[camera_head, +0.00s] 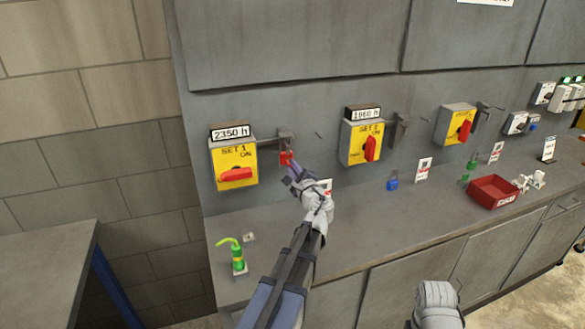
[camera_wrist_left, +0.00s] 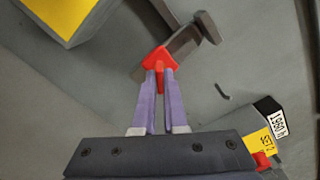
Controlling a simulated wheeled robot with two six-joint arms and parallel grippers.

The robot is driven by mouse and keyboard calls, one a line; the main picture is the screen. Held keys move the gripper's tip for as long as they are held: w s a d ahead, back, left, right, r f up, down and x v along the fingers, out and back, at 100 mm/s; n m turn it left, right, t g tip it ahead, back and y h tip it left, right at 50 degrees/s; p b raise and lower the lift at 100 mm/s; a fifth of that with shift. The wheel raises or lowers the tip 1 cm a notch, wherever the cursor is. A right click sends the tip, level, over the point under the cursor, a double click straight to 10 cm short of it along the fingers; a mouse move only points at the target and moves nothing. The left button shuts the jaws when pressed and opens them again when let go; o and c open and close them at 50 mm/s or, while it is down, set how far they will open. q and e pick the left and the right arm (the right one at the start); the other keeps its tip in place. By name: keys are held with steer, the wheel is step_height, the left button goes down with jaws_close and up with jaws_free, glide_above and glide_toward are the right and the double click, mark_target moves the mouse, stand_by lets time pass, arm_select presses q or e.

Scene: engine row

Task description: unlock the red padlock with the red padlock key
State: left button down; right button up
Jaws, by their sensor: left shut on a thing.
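The red padlock (camera_head: 286,158) hangs at the grey bracket beside the SET 1 box; it also shows in the left wrist view (camera_wrist_left: 160,55). My left gripper (camera_head: 291,170) reaches up to it, its purple fingertips right at the padlock's underside. In the wrist view the fingers (camera_wrist_left: 160,75) are closed on a thin red piece, the red padlock key (camera_wrist_left: 160,82), mostly hidden between them. Its tip is hidden, so I cannot tell how deep it sits in the padlock. My right gripper is not in view; only a pale part of that arm shows at the bottom.
The yellow SET 1 box (camera_head: 234,165) with a red handle is left of the padlock, another yellow box (camera_head: 361,142) right. On the grey bench stand a green bottle-like object (camera_head: 238,256), a blue padlock (camera_head: 392,184) and a red tray (camera_head: 493,191).

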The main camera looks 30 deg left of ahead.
arm_select(q)
steer(key=shift+f+b, duration=0.95)
steer(key=shift+s+d, duration=0.15)
stand_by(0.5)
steer(key=shift+v, duration=2.3)
